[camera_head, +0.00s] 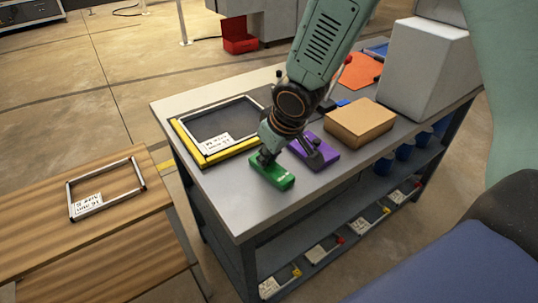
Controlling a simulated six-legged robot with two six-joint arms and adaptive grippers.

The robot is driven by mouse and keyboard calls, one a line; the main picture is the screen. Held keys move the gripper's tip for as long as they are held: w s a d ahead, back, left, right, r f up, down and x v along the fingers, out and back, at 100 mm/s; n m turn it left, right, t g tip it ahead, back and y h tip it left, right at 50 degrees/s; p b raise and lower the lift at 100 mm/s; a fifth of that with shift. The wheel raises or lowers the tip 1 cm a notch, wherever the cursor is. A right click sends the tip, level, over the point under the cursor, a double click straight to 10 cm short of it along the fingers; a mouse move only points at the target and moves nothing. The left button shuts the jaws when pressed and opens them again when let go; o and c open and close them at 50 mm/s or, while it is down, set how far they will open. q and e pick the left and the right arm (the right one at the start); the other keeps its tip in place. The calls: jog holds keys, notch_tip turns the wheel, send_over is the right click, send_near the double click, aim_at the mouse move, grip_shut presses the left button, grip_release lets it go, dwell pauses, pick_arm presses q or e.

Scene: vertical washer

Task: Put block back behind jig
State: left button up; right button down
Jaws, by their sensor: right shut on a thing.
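A green block (274,174) with small white marks is at the front edge side of the grey workbench. My right gripper (265,157) reaches down from above and is shut on the far end of the green block. I cannot tell whether the block touches the bench top. A purple jig-like piece (325,153) lies just right of the block, with a dark part on top and my gripper partly in front of it. My left gripper is not in view.
A yellow-edged frame (212,158) with a label lies left on the bench (240,215). A tan box (358,122) and a large grey box (428,68) stand to the right. A wooden table (90,245) holds another frame (105,207). The bench's front strip is clear.

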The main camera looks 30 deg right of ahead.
jog(key=shift+s+a+f, duration=0.15)
jog(key=shift+s+a, duration=0.05)
jog(key=shift+a, duration=0.1)
jog(key=shift+d, duration=0.25)
jog(key=c, duration=1.2)
grip_release()
jog(key=shift+w, duration=0.15)
jog(key=shift+o, duration=0.2)
jog(key=shift+r, duration=0.2)
jog(key=shift+r+p, duration=4.05)
jog(key=shift+p, duration=0.05)
jog(key=shift+f, duration=0.15)
